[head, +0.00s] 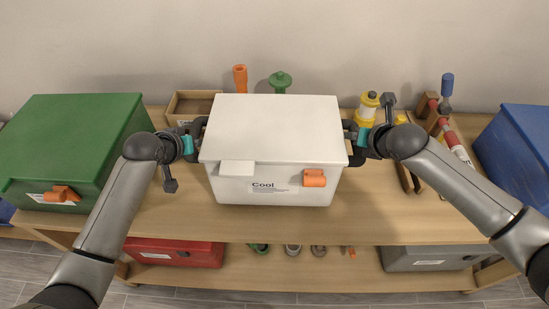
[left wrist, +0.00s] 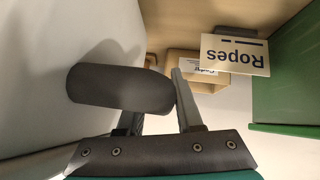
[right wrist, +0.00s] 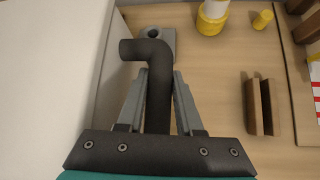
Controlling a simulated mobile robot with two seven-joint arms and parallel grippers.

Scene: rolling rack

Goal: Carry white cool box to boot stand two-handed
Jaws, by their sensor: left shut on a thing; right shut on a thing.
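The white cool box (head: 272,130) has a white lid, a "Cool" label and an orange latch, and it is in the middle of the head view, over the rack's wooden top shelf. My left gripper (head: 192,140) is shut on the box's dark left handle (left wrist: 120,90). My right gripper (head: 357,138) is shut on its dark right handle, which lies between the fingers in the right wrist view (right wrist: 158,95). The box looks level. Whether its underside touches the shelf cannot be told. I cannot make out a boot stand.
A green box (head: 75,145) stands at the left and a blue box (head: 520,145) at the right. A wooden tray (head: 190,105), an orange item (head: 240,78) and a yellow-white bottle (head: 367,108) stand behind. The lower shelf holds a red box (head: 175,252) and a grey box (head: 430,258).

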